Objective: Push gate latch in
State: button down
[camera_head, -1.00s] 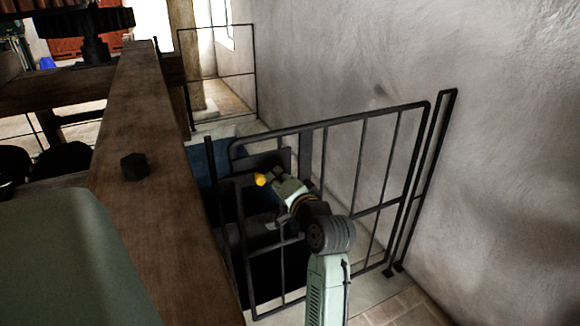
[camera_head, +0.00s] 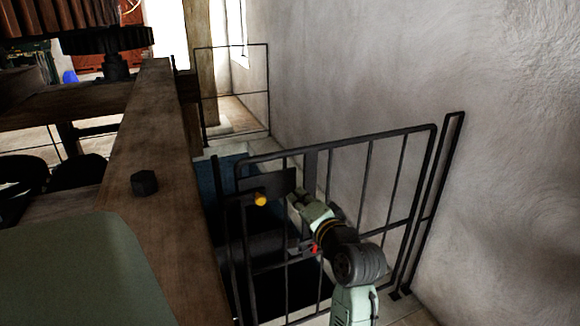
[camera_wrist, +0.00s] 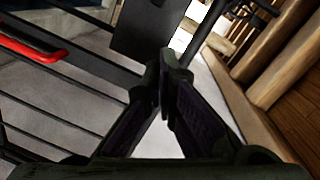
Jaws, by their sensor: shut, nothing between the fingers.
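The black barred gate (camera_head: 370,190) stands across a dark opening beside the wall. Its latch shows as a yellow-orange knob (camera_head: 261,199) below a dark plate (camera_head: 268,181), near the gate's left post. My gripper (camera_head: 297,194) is to the right of the knob, apart from it, at about plate height; in the wrist view its fingertips (camera_wrist: 172,58) meet with nothing between them. A dark plate (camera_wrist: 150,28) shows beyond the fingertips there, and the knob is out of that view. I cannot tell whether the fingers touch the plate, nor how far the latch is in.
A red handle (camera_wrist: 32,42) on a bar is left in the wrist view; a bit of red (camera_head: 315,248) shows beside my arm. A heavy wooden beam (camera_head: 150,230) bounds the left side, the plaster wall (camera_head: 500,180) the right. A railing (camera_head: 235,95) stands behind.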

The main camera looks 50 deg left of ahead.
jog(key=shift+b+v, duration=0.45)
jog(key=shift+v, duration=2.35)
jog(key=shift+s+a, duration=0.1)
